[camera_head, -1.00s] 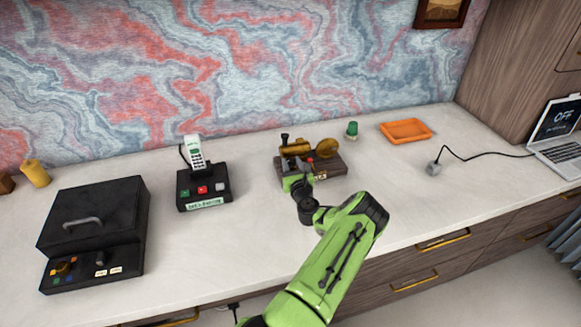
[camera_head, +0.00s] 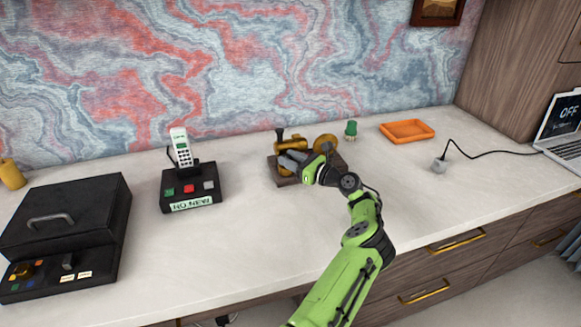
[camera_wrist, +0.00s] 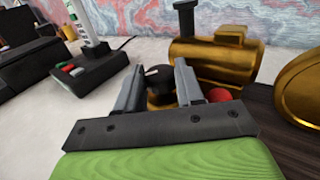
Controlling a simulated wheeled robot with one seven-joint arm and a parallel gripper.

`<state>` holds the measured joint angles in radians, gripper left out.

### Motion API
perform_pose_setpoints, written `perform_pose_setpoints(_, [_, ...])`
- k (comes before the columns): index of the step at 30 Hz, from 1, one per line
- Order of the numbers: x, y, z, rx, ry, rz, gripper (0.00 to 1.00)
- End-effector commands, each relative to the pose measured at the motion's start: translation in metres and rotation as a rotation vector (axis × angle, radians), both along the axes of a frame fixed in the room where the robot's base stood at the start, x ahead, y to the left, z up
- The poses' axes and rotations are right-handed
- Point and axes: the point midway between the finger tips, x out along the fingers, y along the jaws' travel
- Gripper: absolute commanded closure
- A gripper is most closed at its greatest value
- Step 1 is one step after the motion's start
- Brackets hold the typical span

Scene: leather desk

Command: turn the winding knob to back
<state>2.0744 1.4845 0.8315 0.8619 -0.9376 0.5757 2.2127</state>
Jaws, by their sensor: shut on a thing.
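A brass steam-engine-like device (camera_head: 291,144) stands on a dark wooden base (camera_head: 287,181) at the middle of the desk. In the wrist view, the brass boiler (camera_wrist: 205,57) with its dark chimney is beyond my fingers. A dark-topped knob with a brass lower part (camera_wrist: 158,76), apparently the winding knob, sits between the two grey fingers. My gripper (camera_wrist: 157,80) is shut on this knob; it also shows in the head view (camera_head: 290,159), reaching in from the right and hiding the knob. A red button (camera_wrist: 219,95) is just right of the fingers.
A phone on a black base (camera_head: 190,188) stands left of the device, and a black box with a handle (camera_head: 75,210) is further left. A green object (camera_head: 351,129) and an orange tray (camera_head: 407,131) are right. The front of the desk is clear.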

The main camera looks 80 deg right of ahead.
Motion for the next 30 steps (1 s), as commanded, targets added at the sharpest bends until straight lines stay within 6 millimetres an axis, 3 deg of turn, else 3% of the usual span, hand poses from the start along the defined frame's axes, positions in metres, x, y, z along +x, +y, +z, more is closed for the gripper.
perform_pose_setpoints(17, [0.0007, -0.0009, 0.0029, -0.003, -0.004, 0.022, 0.94])
perform_pose_setpoints(18, [0.0008, -0.0008, 0.0029, -0.003, -0.004, 0.023, 0.57])
perform_pose_setpoints(21, [0.0008, -0.0007, 0.0024, -0.003, -0.003, 0.023, 0.42])
perform_pose_setpoints(22, [0.0008, -0.0007, 0.0022, -0.002, -0.002, 0.023, 0.37])
perform_pose_setpoints(30, [0.0008, -0.0006, 0.0012, -0.001, -0.002, 0.023, 0.37])
